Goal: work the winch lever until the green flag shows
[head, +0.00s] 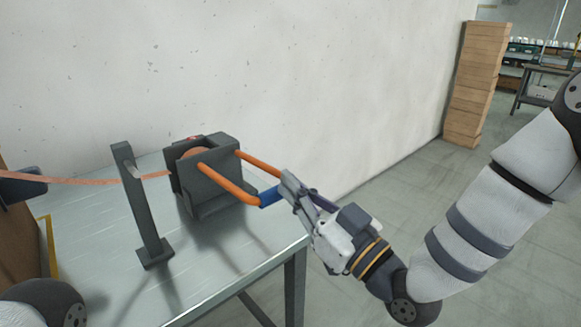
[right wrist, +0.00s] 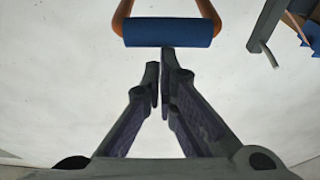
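The winch (head: 222,150), a dark grey housing with an orange drum, stands on the metal table against the wall. Its orange U-shaped lever (head: 228,184) reaches out to the right and ends in a blue grip (head: 269,197). The blue grip also shows in the right wrist view (right wrist: 172,32), just beyond the fingertips. My right gripper (head: 288,188) has its fingers together with nothing between them, its tips at the blue grip; I cannot tell if they touch. A small red mark (head: 193,138) shows on the winch top. No green flag is visible. My left gripper is out of view.
A pinkish-orange strap (head: 90,181) runs left from the winch past a dark upright post (head: 143,205) on the table (head: 240,255). A dark block (head: 20,186) sits at the left edge. Stacked wooden boxes (head: 474,85) stand farther back. Floor right of the table is clear.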

